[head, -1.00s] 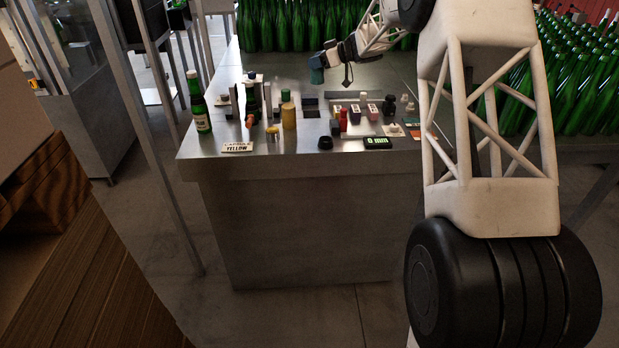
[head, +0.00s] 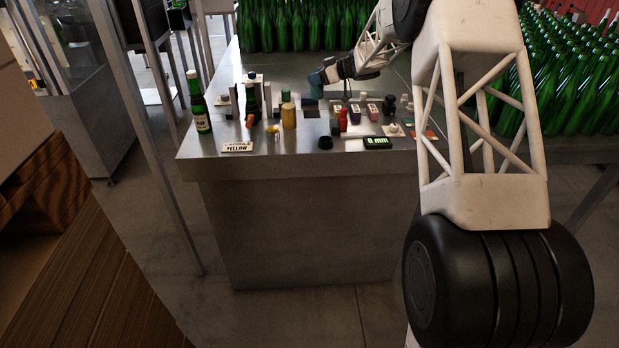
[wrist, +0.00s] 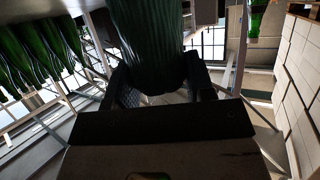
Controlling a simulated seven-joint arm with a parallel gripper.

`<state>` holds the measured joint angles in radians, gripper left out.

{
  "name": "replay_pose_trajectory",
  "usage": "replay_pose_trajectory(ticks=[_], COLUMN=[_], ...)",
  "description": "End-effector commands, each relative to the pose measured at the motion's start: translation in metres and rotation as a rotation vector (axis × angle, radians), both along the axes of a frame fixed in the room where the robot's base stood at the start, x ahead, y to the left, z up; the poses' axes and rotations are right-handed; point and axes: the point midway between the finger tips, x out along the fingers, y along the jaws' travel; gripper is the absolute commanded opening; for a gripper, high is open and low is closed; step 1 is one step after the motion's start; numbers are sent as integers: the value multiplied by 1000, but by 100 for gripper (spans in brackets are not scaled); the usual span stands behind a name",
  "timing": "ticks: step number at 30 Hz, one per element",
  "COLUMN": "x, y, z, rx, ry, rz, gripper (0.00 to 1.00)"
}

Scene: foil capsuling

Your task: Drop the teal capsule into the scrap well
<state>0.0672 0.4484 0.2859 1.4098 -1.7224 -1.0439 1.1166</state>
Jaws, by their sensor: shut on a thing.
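The teal capsule (head: 316,86) hangs from my gripper (head: 322,76) over the back middle of the steel bench in the head view. In the wrist view the capsule (wrist: 150,40) is a dark green ribbed shape between the two black fingers of my gripper (wrist: 160,84), which are shut on it. A dark square opening in the bench top, apparently the scrap well (head: 311,111), lies just below and in front of the capsule in the head view. The capsule is above the bench, and its exact height over the opening is hard to tell.
On the bench (head: 210,162) stand a green bottle (head: 201,105) at the left, another bottle in a fixture (head: 252,97), a yellow cylinder (head: 289,116), several small coloured pieces (head: 355,115) and a display (head: 377,142). Green bottles (head: 290,25) crowd the back.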

Motion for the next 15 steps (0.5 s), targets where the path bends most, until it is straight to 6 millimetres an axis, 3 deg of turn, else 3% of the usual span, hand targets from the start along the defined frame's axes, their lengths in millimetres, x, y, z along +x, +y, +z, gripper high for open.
replay_pose_trajectory(ticks=[5,6,12,15], x=[0,0,0,0], y=[0,0,0,0], z=[0,0,0,0], rx=[0,0,0,0], ry=[0,0,0,0], rz=[0,0,0,0], gripper=[28,51,79,79])
